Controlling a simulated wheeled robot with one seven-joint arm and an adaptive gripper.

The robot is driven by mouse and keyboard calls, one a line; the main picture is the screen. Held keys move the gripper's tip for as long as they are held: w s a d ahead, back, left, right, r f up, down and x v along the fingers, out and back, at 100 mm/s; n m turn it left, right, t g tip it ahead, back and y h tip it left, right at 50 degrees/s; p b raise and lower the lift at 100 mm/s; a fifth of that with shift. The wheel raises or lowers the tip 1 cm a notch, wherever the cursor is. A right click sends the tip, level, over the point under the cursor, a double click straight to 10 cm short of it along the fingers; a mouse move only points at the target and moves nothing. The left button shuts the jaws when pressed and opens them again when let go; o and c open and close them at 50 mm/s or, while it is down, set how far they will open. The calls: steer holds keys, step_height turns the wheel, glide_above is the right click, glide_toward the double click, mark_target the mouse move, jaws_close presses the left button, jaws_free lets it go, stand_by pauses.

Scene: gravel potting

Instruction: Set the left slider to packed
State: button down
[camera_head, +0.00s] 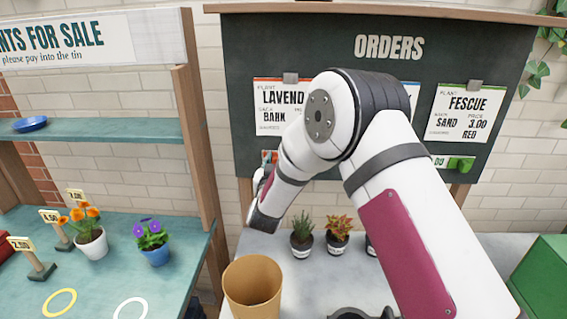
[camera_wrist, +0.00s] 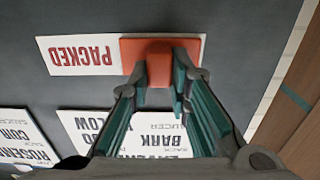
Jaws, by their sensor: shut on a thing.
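The left slider is an orange plate (camera_wrist: 189,52) with a raised orange knob (camera_wrist: 159,62), on the dark orders board. In the wrist view, which is upside down, a white strip reading PACKED in red (camera_wrist: 82,55) shows beside the plate. My gripper (camera_wrist: 159,82) is shut on the knob, its green-padded fingers on either side. In the head view my arm hides most of this slider, and my gripper is only partly seen at the board's lower left.
Order cards for lavender (camera_head: 281,98) and fescue (camera_head: 466,112) hang on the orders board (camera_head: 300,45). The right slider (camera_head: 460,163) shows green. Below stand potted plants (camera_head: 302,236), a brown pot (camera_head: 252,287) and a green box (camera_head: 541,279). A shelf post (camera_head: 197,130) stands close at left.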

steer(key=shift+a, duration=0.2)
steer(key=c, duration=1.5)
jaws_free()
steer(key=shift+a, duration=0.1)
steer(key=s, duration=1.2)
